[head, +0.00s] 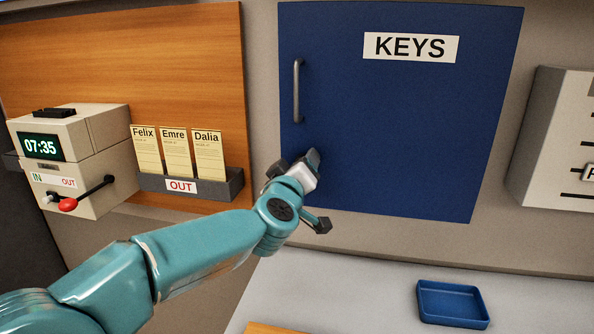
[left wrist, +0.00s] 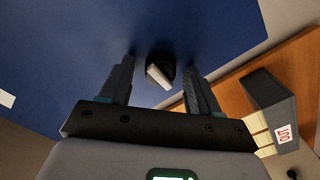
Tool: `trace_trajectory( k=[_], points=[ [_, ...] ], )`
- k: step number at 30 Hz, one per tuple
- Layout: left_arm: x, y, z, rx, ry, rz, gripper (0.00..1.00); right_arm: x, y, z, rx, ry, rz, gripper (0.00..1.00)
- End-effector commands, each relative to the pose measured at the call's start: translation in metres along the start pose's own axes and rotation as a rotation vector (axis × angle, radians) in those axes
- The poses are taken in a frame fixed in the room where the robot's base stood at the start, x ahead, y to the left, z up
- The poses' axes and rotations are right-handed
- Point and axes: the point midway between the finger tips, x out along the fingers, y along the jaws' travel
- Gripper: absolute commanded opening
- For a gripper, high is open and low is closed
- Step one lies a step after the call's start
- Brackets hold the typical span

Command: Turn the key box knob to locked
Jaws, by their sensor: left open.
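The blue key box (head: 400,120) with a KEYS label hangs on the wall in the head view; its door is shut. My left gripper (head: 311,158) is at the lower left of the door and hides the knob there. In the left wrist view the knob (left wrist: 158,74) shows as a dark round base with a pale grip bar, set at a slant. My left gripper (left wrist: 160,85) is open, with one finger on each side of the knob and visible gaps between. Whether the fingertips reach past the bar is hard to tell. My right gripper is not in view.
Left of the key box are an OUT card rack (head: 190,184) with three name cards and a time clock (head: 70,155) with a red-tipped lever. A blue tray (head: 453,303) lies on the pale counter below. A beige wall unit (head: 560,140) stands at right.

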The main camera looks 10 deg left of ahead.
Motion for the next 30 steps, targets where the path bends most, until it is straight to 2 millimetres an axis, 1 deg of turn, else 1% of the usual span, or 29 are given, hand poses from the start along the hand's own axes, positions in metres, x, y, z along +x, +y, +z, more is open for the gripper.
trace_trajectory(
  k=[2,5,8,9,15,18,21,24,30],
  points=[
    [-0.005,0.0,0.001,0.0,0.0,0.001,0.62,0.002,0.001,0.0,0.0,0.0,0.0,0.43],
    [-0.021,-0.001,0.001,-0.001,0.001,0.002,0.62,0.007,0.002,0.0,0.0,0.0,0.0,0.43],
    [-0.045,0.0,0.0,-0.001,0.002,0.004,0.62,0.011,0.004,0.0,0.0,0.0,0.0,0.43],
    [-0.056,-0.001,0.001,0.0,0.002,0.004,0.62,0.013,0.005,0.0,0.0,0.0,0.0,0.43],
    [-0.11,0.0,0.0,-0.001,0.002,0.004,0.62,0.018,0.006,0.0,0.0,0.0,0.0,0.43],
    [-0.132,0.001,-0.001,-0.002,0.002,0.004,0.62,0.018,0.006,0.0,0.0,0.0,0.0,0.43],
    [-0.148,0.001,-0.001,-0.002,0.003,0.003,0.62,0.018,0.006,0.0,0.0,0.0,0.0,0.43],
    [-0.158,0.001,-0.001,-0.002,0.002,0.003,0.62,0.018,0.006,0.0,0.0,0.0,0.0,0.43],
    [-0.164,0.0,-0.001,-0.002,0.003,0.001,0.62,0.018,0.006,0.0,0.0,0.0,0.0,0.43]
  ],
)
